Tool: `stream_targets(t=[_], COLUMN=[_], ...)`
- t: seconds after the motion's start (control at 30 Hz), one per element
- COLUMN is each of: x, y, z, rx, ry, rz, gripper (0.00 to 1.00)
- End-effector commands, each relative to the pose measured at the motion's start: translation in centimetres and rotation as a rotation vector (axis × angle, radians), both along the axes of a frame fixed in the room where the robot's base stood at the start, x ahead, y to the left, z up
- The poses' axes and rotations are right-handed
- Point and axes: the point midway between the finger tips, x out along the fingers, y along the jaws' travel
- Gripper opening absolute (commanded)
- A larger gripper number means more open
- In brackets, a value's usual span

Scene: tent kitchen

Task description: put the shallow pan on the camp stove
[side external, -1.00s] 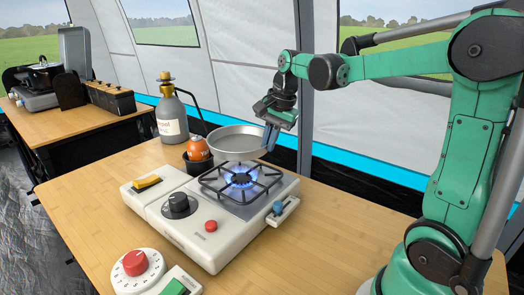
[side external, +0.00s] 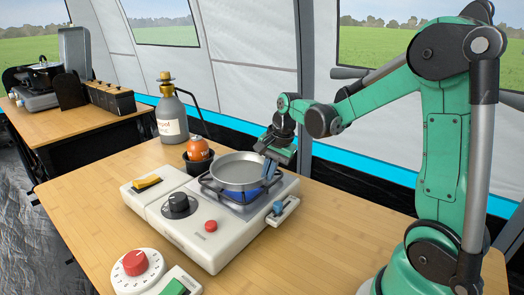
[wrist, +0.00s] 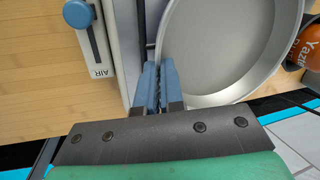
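The shallow pan (side external: 240,168) is grey, round and level over the burner of the white camp stove (side external: 203,243). Its base is at the black grate (side external: 213,193); I cannot tell whether it rests there or hangs just above. A blue flame (side external: 256,194) shows below it. My gripper (side external: 268,170) is at the pan's right rim, fingers pointing down. In the wrist view the blue fingers (wrist: 159,86) are close together with the wall of the pan (wrist: 215,45) between them. The finger tips are partly hidden by the rim.
An orange round item (side external: 197,148) in a black cup stands behind the stove, close to the pan. A gas bottle (side external: 172,120) stands farther back. A red-knobbed dial (side external: 134,262) lies at the front left. The table (side external: 330,215) is clear to the right.

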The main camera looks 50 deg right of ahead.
Motion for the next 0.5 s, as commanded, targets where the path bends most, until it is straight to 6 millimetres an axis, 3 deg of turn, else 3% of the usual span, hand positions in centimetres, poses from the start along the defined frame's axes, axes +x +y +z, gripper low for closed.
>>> stream_targets(t=[0.03, 0.1, 0.13, 0.5], x=[0.0, 0.01, 0.0, -0.02], y=[0.0, 0.0, 0.0, 0.01], z=[-0.04, -0.03, -0.02, 0.36], rx=[0.0, 0.0, 0.0, 0.0], ry=[0.0, 0.0, 0.0, 0.0], rz=[0.0, 0.0, 0.0, 0.0], gripper=[0.12, 0.32, 0.35, 0.35])
